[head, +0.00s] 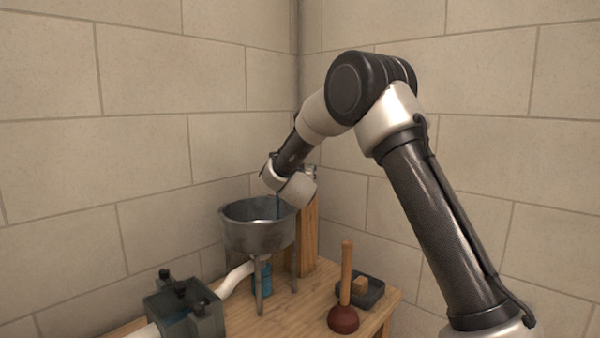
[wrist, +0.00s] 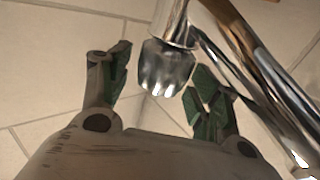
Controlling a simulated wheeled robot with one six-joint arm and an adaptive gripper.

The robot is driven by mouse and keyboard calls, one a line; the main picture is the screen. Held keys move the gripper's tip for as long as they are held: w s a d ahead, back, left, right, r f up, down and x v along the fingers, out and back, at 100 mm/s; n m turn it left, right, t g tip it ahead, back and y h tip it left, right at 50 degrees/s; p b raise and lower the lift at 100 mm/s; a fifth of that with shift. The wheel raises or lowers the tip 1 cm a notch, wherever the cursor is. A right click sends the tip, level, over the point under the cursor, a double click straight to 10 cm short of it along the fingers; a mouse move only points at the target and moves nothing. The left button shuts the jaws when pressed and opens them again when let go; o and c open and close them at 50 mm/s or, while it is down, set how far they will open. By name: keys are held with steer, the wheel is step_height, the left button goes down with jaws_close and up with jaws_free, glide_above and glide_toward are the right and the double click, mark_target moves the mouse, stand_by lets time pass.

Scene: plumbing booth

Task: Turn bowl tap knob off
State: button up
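The tap knob (wrist: 168,68) is a fluted chrome knob in the wrist view, at the end of a chrome tap body (wrist: 240,45). My gripper (wrist: 163,92) is open, with one green-padded finger on each side of the knob; the right finger is nearer to it. I cannot tell whether either finger touches it. In the head view my wrist hides most of the tap. The grey metal bowl (head: 258,232) stands on legs below, and a thin blue stream of water (head: 278,207) falls into it.
A wooden post (head: 309,238) stands behind the bowl. On the wooden bench (head: 305,308) are a plunger (head: 345,300), a dark tray (head: 374,292) with a tan block, and a dark translucent box (head: 190,310). A white pipe (head: 236,277) runs below the bowl. Block walls close the corner.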

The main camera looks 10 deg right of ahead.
steer(key=v, duration=1.2)
steer(key=w+d+r+n+t+y, duration=0.1)
steer(key=w+d+n, duration=0.15)
steer(key=d, duration=0.75)
steer(key=w+d+n+t+y, duration=0.1)
steer(key=w+d+n, duration=0.15)
steer(key=d, duration=0.65)
steer(key=a+f+n+g+y, duration=0.1)
steer(key=a+n+g+y, duration=0.3)
steer(key=a+y, duration=0.8)
steer(key=x, duration=0.8)
steer(key=shift+w+d+f, duration=0.1)
steer(key=shift+f, duration=0.15)
steer(key=shift+h, duration=0.4)
steer(key=c, duration=1)
